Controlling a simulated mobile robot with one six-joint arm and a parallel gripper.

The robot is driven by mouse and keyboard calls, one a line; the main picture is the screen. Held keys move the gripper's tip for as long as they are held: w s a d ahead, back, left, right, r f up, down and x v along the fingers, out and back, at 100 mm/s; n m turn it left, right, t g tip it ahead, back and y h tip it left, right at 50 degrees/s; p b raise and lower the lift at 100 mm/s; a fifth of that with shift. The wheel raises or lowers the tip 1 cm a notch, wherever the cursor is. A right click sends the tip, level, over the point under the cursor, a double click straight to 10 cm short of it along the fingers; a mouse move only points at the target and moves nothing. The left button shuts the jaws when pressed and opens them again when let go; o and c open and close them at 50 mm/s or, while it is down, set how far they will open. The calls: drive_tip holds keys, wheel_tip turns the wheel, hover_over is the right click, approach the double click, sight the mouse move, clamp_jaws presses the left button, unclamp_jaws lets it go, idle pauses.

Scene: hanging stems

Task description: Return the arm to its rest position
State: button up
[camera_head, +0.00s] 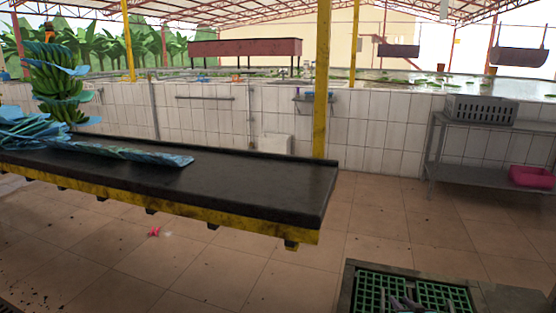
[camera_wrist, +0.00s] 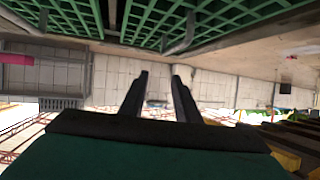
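My gripper (camera_wrist: 160,76) shows in the wrist view as two dark fingers with a clear gap between them. It is open and nothing is between the fingers. The wrist picture is upside down, with a green grate (camera_wrist: 150,22) along its top edge. In the head view, small greyish shapes show at the bottom edge over the green floor grate (camera_head: 375,292); I cannot tell whether they are part of my arm.
A black-topped table (camera_head: 255,183) with a yellow frame stands at left, bearing blue sheeting (camera_head: 130,153). A green banana bunch (camera_head: 55,85) hangs above it. At right, a metal shelf (camera_head: 475,170) holds a grey crate (camera_head: 480,110) and a pink tub (camera_head: 531,176).

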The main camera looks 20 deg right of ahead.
drive_tip(key=w+a+n+g+y+p, duration=0.1)
drive_tip(key=w+a+n+y+p, duration=0.2)
drive_tip(key=a, duration=0.8)
drive_tip(key=w+a+n+y+p, duration=0.2)
drive_tip(key=w+a+p, duration=0.3)
drive_tip(key=a, duration=0.6)
drive_tip(key=s+a+f+n+g+y+p, duration=0.1)
drive_tip(key=s+a+n+g+y+p, duration=0.2)
drive_tip(key=a, duration=0.8)
drive_tip(key=s+a+f+g+y+p, duration=0.1)
drive_tip(key=s+a+g+p, duration=0.1)
drive_tip(key=a+p, duration=0.65)
drive_tip(key=s+a+f+n+g+p, duration=0.2)
drive_tip(key=s+a+g+p, duration=0.35)
drive_tip(key=s+a, duration=0.9)
drive_tip(key=s+d+m+g+h, duration=0.4)
drive_tip(key=s+d, duration=0.4)
drive_tip(key=s, duration=0.6)
drive_tip(key=shift+r+m+g+h, duration=0.3)
drive_tip(key=shift+m+g+h, duration=0.1)
drive_tip(key=shift+m+g, duration=0.65)
